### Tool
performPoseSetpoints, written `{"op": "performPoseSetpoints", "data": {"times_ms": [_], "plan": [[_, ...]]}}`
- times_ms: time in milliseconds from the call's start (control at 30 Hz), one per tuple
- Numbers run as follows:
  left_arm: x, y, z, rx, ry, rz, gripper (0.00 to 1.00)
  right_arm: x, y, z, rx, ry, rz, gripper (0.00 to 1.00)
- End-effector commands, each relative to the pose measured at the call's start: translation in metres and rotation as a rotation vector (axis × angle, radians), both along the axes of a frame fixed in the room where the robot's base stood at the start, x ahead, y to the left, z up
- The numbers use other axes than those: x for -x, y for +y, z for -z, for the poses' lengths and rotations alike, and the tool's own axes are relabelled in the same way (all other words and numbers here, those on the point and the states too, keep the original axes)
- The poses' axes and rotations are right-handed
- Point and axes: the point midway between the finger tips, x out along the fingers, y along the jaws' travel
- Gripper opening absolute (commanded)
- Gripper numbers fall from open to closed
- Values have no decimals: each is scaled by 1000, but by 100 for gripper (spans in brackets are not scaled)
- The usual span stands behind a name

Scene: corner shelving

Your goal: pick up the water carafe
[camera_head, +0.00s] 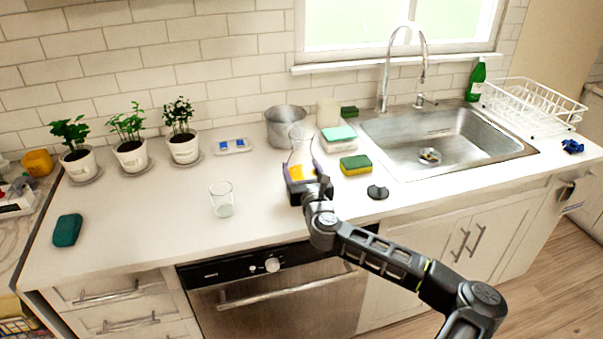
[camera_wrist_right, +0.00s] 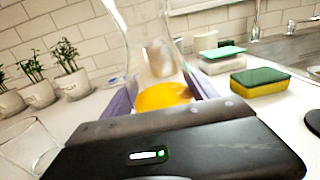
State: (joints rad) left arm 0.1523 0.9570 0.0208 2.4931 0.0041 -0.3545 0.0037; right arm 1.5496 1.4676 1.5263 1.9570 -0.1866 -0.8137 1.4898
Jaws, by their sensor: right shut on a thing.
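The water carafe (camera_head: 301,148) is a clear glass vessel with a yellow-orange layer at its bottom, above the counter's front middle in the head view. My right gripper (camera_head: 301,178) is shut on it, low on its body. In the right wrist view the carafe (camera_wrist_right: 150,50) stands upright between the purple-grey fingers of my right gripper (camera_wrist_right: 160,97). The gripper body hides its base, so I cannot tell whether it touches the counter. My left gripper is not in view.
A clear glass (camera_head: 221,198) stands left of the carafe. A metal pot (camera_head: 286,127) is behind it. Sponges (camera_head: 355,165), a black stopper (camera_head: 377,192) and the sink (camera_head: 440,135) are to the right. Potted plants (camera_head: 131,155) line the left back. The counter's left front is mostly clear.

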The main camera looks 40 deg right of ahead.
Motion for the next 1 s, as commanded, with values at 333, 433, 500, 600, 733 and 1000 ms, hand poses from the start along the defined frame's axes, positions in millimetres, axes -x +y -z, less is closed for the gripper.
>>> {"op": "performPoseSetpoints", "data": {"times_ms": [333, 433, 500, 600, 733, 1000], "plan": [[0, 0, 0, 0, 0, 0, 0, 0, 0, -3, 3, -5, -1, 0], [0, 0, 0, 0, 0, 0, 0, 0, 0, -3, 3, -4, -1, 0], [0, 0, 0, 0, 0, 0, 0, 0, 0, -3, 3, -4, -1, 0], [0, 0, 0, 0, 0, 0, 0, 0, 0, -4, 3, -4, 0, 0], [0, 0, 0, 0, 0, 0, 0, 0, 0, -8, 3, -5, 0, 0], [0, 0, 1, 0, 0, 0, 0, 0, 0, -21, 6, -5, -1, 0]]}}
